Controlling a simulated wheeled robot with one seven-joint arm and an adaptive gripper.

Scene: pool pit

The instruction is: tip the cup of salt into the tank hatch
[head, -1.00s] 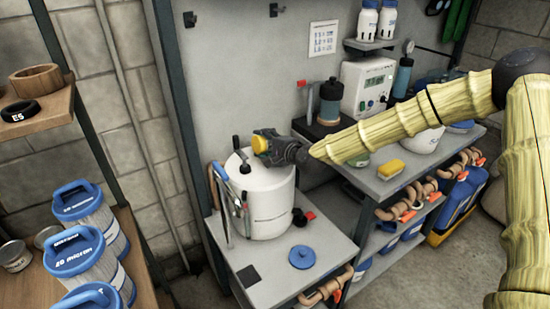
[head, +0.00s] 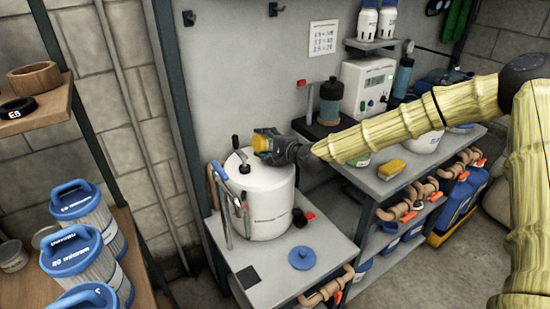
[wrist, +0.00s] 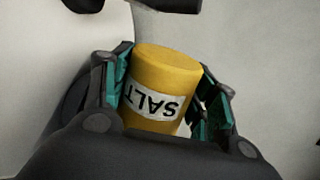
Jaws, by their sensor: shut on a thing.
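A white cylindrical tank (head: 268,210) stands on the grey bench at the left of the head view. My gripper (head: 272,147) is at the tank's top, shut on a yellow cup (head: 262,140). In the wrist view the cup (wrist: 167,70) sits between the teal finger pads (wrist: 165,95), its white SALT label upside down in the picture. A flat, plain yellow end of it shows there. The cup's mouth and any salt are not visible. The tank hatch is hidden or too small to make out. The cup appears over the tank top; whether it touches is unclear.
A yellow sponge (head: 391,169) is on the shelf unit at right. Blue-capped filters (head: 75,200) stand at far left.

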